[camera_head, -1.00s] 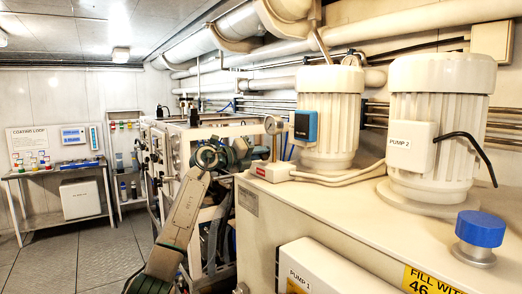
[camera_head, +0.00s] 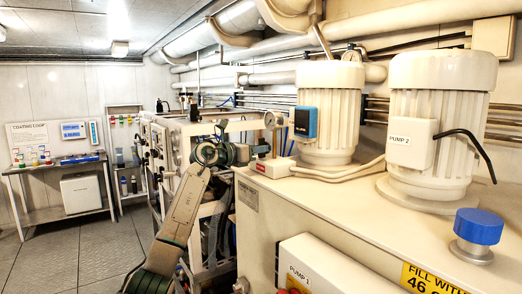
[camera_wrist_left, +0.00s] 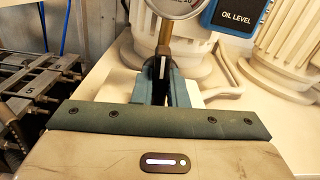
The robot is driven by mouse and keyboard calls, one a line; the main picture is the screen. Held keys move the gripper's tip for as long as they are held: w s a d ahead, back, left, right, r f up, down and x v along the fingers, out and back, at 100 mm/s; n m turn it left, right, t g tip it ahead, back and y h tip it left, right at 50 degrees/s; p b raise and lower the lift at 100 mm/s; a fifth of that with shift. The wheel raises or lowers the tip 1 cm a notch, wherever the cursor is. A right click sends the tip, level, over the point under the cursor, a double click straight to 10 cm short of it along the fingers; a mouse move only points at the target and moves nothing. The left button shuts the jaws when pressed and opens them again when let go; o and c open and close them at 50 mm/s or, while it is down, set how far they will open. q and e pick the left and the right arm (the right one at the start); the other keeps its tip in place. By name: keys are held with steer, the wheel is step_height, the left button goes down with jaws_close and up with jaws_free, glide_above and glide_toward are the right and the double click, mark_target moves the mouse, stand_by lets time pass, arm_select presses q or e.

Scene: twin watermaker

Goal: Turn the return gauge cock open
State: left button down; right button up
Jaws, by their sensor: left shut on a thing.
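The return gauge (camera_head: 271,121) is a round dial standing at the left end of the cream tank top, left of the pump motors. In the left wrist view its lower rim (camera_wrist_left: 172,10) shows at the top, with a brass stem (camera_wrist_left: 164,40) below it. My left gripper (camera_head: 264,149) reaches in from the left to just below the gauge. In the left wrist view its two blue-grey fingers (camera_wrist_left: 159,85) are shut on the gauge cock at the foot of the stem. My right gripper is out of view.
A blue oil level box (camera_wrist_left: 238,14) sits close right of the gauge on a white pump motor (camera_head: 333,115). A red-labelled white box (camera_head: 272,168) and cables lie below the gripper. Pipes run along the back wall.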

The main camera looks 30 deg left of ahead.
arm_select(q)
steer(key=shift+m, duration=0.6)
steer(key=c, duration=1.4)
jaws_free()
steer(key=shift+c, duration=0.2)
steer(key=shift+s+a+f+b, duration=0.15)
steer(key=shift+s+a+b, duration=0.1)
steer(key=shift+s+b, duration=0.15)
steer(key=b+v, duration=0.4)
steer(key=v, duration=0.6)
steer(key=shift+d, duration=0.1)
